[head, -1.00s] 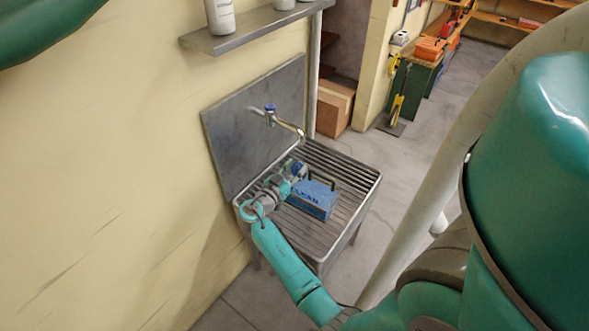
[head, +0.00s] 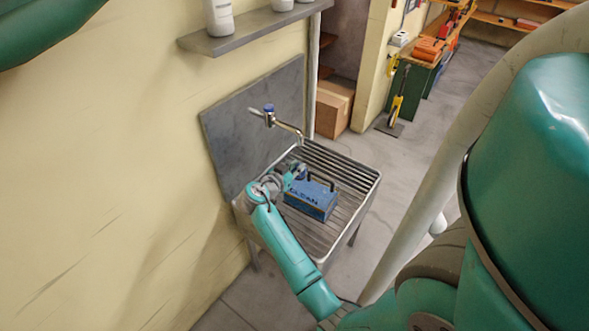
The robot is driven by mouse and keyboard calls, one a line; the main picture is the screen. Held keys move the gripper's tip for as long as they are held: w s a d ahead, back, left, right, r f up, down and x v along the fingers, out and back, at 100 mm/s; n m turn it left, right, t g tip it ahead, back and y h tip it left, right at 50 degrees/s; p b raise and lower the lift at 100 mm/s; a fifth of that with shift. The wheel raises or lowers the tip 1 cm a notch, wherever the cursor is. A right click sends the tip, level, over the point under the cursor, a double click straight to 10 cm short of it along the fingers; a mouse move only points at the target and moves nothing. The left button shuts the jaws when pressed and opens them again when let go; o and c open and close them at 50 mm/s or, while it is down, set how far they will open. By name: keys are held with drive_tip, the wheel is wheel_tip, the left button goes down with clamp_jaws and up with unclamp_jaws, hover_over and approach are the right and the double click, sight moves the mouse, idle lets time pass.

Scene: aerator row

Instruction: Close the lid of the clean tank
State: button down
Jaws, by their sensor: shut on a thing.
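The clean tank (head: 310,203) is a small blue box with dark lettering on its front. It stands on the slatted metal drain table, with black upright parts on its top. My gripper (head: 299,173) is at the tank's upper left back side. It is shut on a small blue part there, which looks like the lid; the fingers and wrist hide much of it. I cannot tell the lid's exact angle from this view.
The slatted metal drain table (head: 350,173) has a raised rim and a grey backsplash (head: 235,135). A tap (head: 270,118) reaches out above the table, behind my gripper. A shelf with white bottles (head: 219,18) is on the wall. A cardboard box (head: 333,105) stands beyond.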

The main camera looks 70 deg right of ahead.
drive_tip(key=d+y, duration=0.1)
drive_tip(key=y, duration=0.1)
drive_tip(key=shift+s+d+y, duration=0.1)
drive_tip(key=shift+y, duration=0.2)
drive_tip(key=shift+s+d+f+t+y, duration=0.1)
drive_tip(key=shift+d+f+t+y, duration=0.2)
drive_tip(key=shift+y, duration=0.55)
drive_tip(key=shift+d+f+t+y, duration=0.2)
drive_tip(key=shift+f+t+y, duration=0.1)
drive_tip(key=shift+y, duration=0.55)
drive_tip(key=c, duration=1.1)
unclamp_jaws()
